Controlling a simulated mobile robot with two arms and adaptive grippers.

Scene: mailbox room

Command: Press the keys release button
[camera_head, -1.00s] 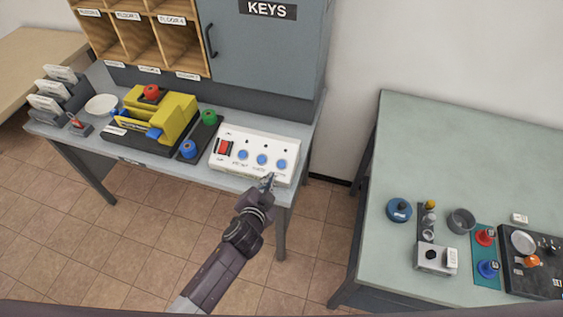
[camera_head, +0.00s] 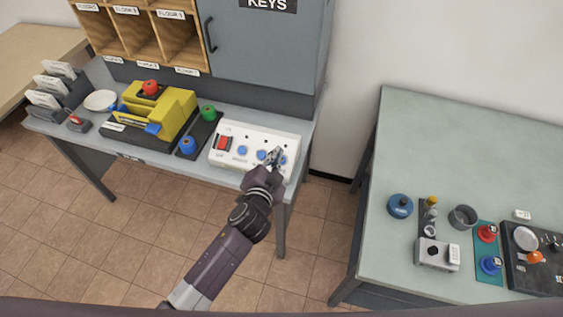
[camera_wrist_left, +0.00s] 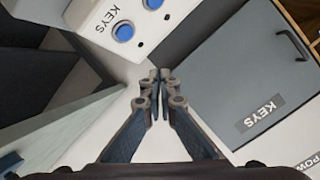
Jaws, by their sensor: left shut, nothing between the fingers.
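The white control box (camera_head: 225,161) sits on the front right of the grey desk. It carries a red switch (camera_head: 223,143) and a row of blue buttons. The rightmost blue button (camera_head: 283,159) is partly hidden by my gripper in the head view. In the left wrist view the blue button (camera_wrist_left: 123,32) labelled KEYS shows clear of the fingers, at the upper left. My left gripper (camera_head: 275,153) is shut and empty, over the right part of the box. Its fingertips (camera_wrist_left: 160,76) look apart from the button. My right gripper is not in view.
The grey KEYS cabinet (camera_head: 265,45) stands behind the box, its door shut. A yellow device (camera_head: 170,110) and green (camera_head: 208,112) and blue (camera_head: 187,145) knobs are left of the box. A second table (camera_head: 450,150) stands at the right.

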